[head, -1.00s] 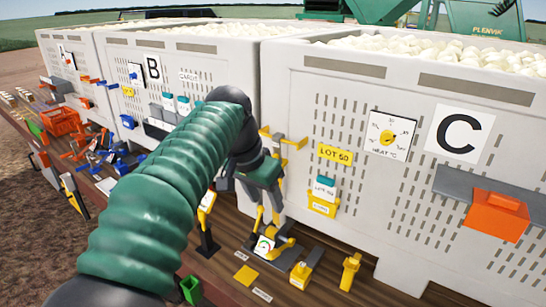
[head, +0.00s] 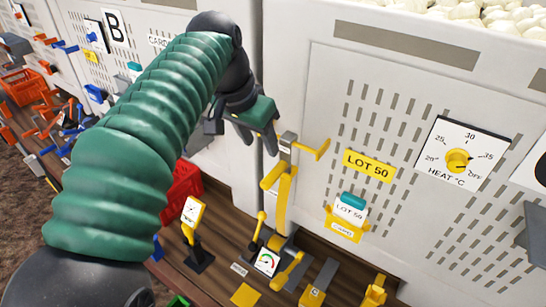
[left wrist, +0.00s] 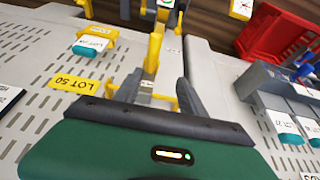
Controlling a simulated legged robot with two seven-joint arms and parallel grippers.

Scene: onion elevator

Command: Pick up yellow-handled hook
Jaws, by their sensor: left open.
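The yellow-handled hook hangs upright against the pale crate wall, its yellow handle (head: 283,205) low and a grey part above it, beside yellow holder arms (head: 315,150). In the left wrist view the handle (left wrist: 153,55) points up the picture, with the grey part nearer the gripper. My left gripper (head: 258,138) is open and empty, at the upper left of the hook in the head view. In the left wrist view its fingers (left wrist: 160,80) lie either side of the grey part, apparently not closed on it. My right gripper is not in view.
A gauge stand (head: 266,262) with a yellow lever stands below the hook. A yellow-topped meter (head: 193,212) and a red crate (head: 182,183) are to the left. The LOT 50 label (head: 369,165) and heat dial (head: 458,160) are on the wall at right.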

